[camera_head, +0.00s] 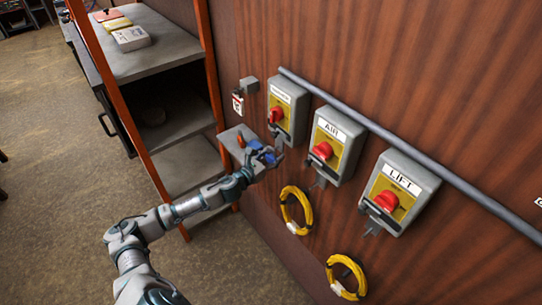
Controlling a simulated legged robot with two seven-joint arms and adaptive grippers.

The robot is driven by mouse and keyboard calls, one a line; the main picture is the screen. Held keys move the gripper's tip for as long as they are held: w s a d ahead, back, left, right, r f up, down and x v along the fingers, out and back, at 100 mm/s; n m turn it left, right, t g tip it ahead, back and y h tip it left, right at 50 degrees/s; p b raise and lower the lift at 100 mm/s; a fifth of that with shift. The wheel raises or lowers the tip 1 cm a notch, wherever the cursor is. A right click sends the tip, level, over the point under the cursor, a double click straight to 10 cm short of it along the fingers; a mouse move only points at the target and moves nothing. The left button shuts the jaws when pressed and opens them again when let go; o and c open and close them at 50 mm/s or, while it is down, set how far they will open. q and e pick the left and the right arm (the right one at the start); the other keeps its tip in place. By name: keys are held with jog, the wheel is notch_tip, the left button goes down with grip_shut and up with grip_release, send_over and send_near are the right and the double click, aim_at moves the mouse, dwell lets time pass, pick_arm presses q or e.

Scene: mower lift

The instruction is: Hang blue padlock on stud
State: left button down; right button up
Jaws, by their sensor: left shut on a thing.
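The blue padlock (268,158) shows as a small blue patch at the left gripper. My left gripper (262,155) is shut on it, in front of a small grey shelf (229,141) on the wooden wall. The leftmost switch box (287,108) is just up and to the right of the gripper. A stud cannot be made out clearly; the gripper hides part of the space below that box. The padlock's shackle is too small to tell. My right gripper is not in view.
Switch boxes marked AIR (331,146) and LIFT (399,192) have red knobs. Yellow cable coils (297,210) hang below them. A grey conduit (400,139) runs above. An orange-framed shelving unit (165,60) stands at the left. Open floor (60,150) lies further left.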

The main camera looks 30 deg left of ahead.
pick_arm(q)
jog(key=shift+d, duration=0.25)
jog(key=c, duration=0.7)
grip_release()
jog(key=o, duration=0.3)
jog(key=shift+a+f, duration=0.1)
jog(key=shift+a, duration=0.2)
jog(key=shift+s+a, duration=0.2)
jog(key=shift+s, duration=0.05)
jog(key=shift+v, duration=5.65)
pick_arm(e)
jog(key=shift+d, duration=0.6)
pick_arm(q)
jog(key=shift+d, duration=0.15)
